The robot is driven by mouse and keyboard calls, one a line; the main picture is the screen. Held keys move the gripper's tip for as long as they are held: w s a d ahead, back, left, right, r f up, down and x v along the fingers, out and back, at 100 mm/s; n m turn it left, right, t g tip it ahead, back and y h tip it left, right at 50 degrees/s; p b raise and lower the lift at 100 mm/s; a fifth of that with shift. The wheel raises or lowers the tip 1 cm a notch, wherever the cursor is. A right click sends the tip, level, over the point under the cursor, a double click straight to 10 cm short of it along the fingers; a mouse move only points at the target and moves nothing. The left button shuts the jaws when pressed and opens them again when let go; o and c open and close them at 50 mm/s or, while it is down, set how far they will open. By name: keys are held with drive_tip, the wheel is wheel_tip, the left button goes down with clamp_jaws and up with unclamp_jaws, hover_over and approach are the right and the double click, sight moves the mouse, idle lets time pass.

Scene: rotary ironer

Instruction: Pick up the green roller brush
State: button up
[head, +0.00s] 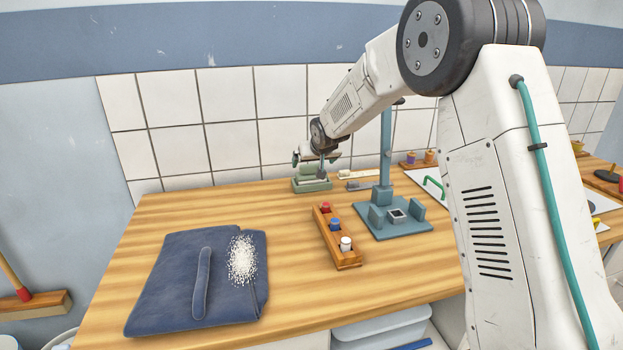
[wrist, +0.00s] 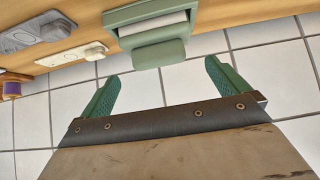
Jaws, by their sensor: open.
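The green roller brush (head: 312,184) is at the back of the wooden table, close to the tiled wall. In the wrist view a green body (wrist: 158,54) with a pale roll set in it shows ahead of the fingers. I cannot tell clearly whether the brush and a holder are separate parts there. My gripper (head: 317,158) is just above it in the head view, partly hidden by the arm. In the wrist view my gripper (wrist: 162,70) is open, its green fingers spread to either side of the green body, with nothing held.
A teal stand (head: 393,222) and a wooden rack (head: 337,240) with several spools stand to the right and front. Small tools (head: 358,174) lie beside the brush. Folded blue cloth (head: 190,285) with white grains lies front left. The back left of the table is clear.

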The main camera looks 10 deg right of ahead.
sight(312, 168)
drive_tip(key=x, duration=0.7)
drive_tip(key=shift+s+d+f, duration=0.1)
drive_tip(key=shift+s+f, duration=0.15)
drive_tip(key=shift+s, duration=0.05)
drive_tip(key=c, duration=0.7)
